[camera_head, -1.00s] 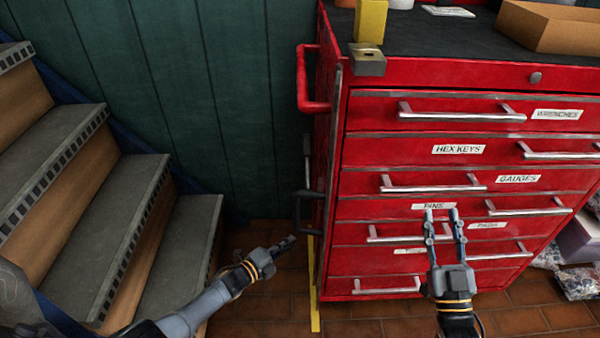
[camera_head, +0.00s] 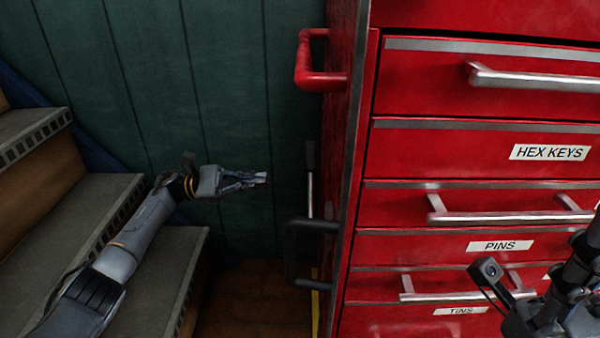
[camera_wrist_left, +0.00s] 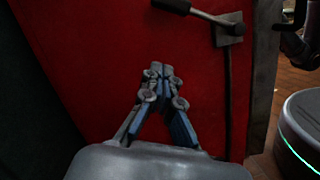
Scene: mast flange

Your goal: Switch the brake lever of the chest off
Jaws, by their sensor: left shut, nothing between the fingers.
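The red chest (camera_head: 440,150) stands on the right, its left side seen at a steep angle. The brake lever (camera_head: 310,165) is on that side, with a black grip at the top and a thin metal shaft below. In the left wrist view the lever (camera_wrist_left: 205,15) shows at the top edge, its shaft meeting a grey plate (camera_wrist_left: 230,30); part of the grip is cut off. My left gripper (camera_head: 264,178) is shut and empty, left of the lever and apart from it. It also shows in the wrist view (camera_wrist_left: 160,70), in front of the red panel. My right gripper (camera_head: 578,270) is partly cut off.
A red handle (camera_head: 318,75) sticks out from the chest side above the lever, and a dark handle (camera_head: 298,255) below it. Stairs (camera_head: 90,215) fill the left, under my left arm. A green wall (camera_head: 180,80) is behind. Drawer handles (camera_head: 510,210) project from the front.

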